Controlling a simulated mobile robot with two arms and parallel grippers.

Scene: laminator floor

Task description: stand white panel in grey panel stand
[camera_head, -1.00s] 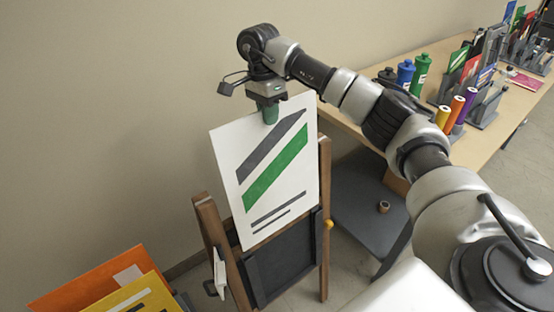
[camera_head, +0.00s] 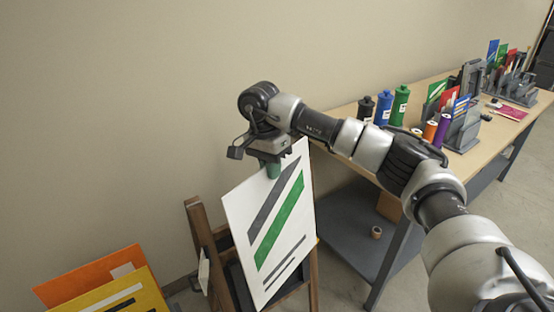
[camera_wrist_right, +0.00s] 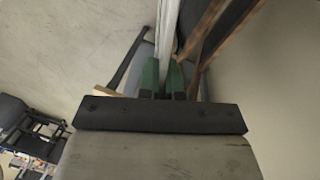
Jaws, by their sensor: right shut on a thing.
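The white panel (camera_head: 283,236) with grey and green diagonal stripes hangs upright, slightly tilted, in the head view. My right gripper (camera_head: 273,168) is shut on its top edge. In the right wrist view, the green fingertips (camera_wrist_right: 163,78) sit on both sides of the panel, seen edge-on as a pale strip (camera_wrist_right: 167,40). The panel is in front of a wooden easel-like frame (camera_head: 204,243) and covers much of it. I cannot tell whether the two touch. I cannot make out a grey panel stand for certain. My left gripper is not in view.
Orange (camera_head: 75,280) and yellow (camera_head: 125,297) panels stand at the lower left. A wooden table (camera_head: 350,113) at the right holds bottles, rolls and grey racks. A grey lower shelf (camera_head: 345,235) bears a small brown roll (camera_head: 376,232). The wall is behind.

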